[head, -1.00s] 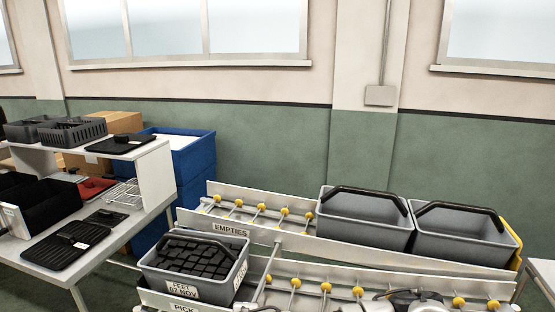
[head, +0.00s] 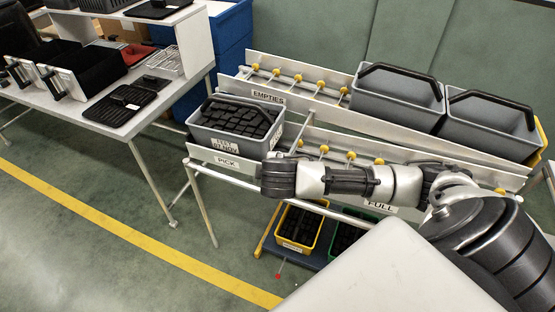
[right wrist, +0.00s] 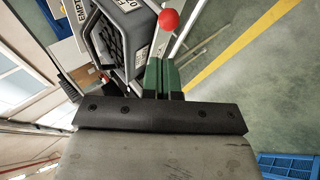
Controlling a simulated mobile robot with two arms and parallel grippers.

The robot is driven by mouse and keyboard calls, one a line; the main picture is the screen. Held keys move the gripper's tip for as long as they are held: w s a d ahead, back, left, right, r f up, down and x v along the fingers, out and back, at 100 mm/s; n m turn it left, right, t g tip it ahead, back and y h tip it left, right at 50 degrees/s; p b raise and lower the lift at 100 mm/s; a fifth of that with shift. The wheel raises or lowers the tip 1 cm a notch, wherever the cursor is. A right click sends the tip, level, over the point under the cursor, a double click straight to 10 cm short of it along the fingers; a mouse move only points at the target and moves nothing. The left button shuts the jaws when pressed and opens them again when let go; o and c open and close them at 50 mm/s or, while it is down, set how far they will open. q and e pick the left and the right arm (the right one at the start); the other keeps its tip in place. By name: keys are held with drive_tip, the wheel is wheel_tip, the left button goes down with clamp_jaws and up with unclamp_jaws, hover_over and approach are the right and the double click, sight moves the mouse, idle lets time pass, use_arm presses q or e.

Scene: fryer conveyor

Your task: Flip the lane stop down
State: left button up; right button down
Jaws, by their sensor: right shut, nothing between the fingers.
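A lever with a red ball knob (right wrist: 168,20) on a thin pale rod shows in the right wrist view, just beyond my fingertips. A small red knob (head: 278,277) also shows low in front of the conveyor in the head view. A slim metal bar (head: 299,136) stands up beside the tote; I cannot tell whether it belongs to the lane stop. My right gripper (right wrist: 163,62) is shut and empty, its green fingers close to the lever's rod; contact is unclear. In the head view my right arm reaches left across the conveyor front, its fingers hidden. My left gripper is out of view.
A grey tote (head: 234,124) of dark parts sits at the pick end of the near lane (head: 226,161). Two empty grey totes (head: 398,98) (head: 490,125) stand on the back lane. A table (head: 112,112) stands left; floor between is clear.

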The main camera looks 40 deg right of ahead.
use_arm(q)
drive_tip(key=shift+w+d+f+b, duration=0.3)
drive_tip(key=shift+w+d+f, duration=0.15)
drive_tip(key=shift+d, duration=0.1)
use_arm(e)
drive_tip(key=v, duration=0.6)
drive_tip(key=shift+s+a+f, duration=0.1)
drive_tip(key=shift+a+f, duration=0.15)
drive_tip(key=shift+f, duration=0.05)
